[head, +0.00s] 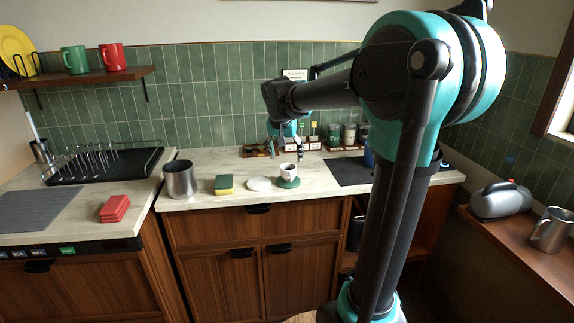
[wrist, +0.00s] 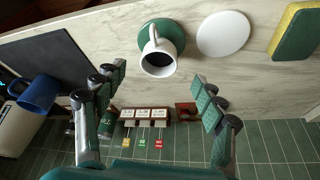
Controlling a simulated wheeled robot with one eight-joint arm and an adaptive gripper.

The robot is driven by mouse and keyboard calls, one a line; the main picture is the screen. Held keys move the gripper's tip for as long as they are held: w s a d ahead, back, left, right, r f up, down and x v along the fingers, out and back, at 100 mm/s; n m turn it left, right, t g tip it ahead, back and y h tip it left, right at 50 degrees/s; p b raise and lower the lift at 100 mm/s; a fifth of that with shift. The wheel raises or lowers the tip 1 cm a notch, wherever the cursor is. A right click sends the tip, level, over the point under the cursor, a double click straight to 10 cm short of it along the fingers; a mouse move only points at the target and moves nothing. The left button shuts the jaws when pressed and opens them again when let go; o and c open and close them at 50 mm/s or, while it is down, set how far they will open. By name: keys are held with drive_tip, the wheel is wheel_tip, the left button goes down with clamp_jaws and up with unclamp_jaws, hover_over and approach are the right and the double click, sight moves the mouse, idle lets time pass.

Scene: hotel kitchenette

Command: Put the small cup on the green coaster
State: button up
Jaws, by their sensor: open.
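The small white cup (head: 287,170) stands upright on the green coaster (head: 289,184) on the counter. In the wrist view the cup (wrist: 158,58) shows its dark inside and its handle, with the green coaster (wrist: 148,28) showing past it. The cup's base is hidden in the wrist view. My gripper (head: 286,154) is open and empty, just behind and above the cup. In the wrist view the fingertips of my gripper (wrist: 160,76) are spread to either side of the cup, apart from it.
A white disc (head: 259,184), a yellow-green sponge (head: 223,184) and a metal canister (head: 180,179) stand left of the coaster. A dark mat (head: 347,172) lies to the right, with a blue mug (wrist: 40,94) beside it. Spice racks and jars (head: 349,134) line the back wall.

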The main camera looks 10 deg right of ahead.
drive_tip(key=d+v, duration=0.1)
drive_tip(key=v, duration=0.3)
drive_tip(key=s+d+f+n+y, duration=0.1)
drive_tip(key=s+d+f+n, duration=0.1)
drive_tip(key=s+f, duration=1)
drive_tip(key=s+d+f+n, duration=0.2)
drive_tip(key=s+f, duration=1.1)
drive_tip(key=s, duration=0.1)
drive_tip(key=shift+d+y, duration=0.3)
drive_tip(key=shift+y, duration=0.1)
drive_tip(key=shift+r, duration=0.1)
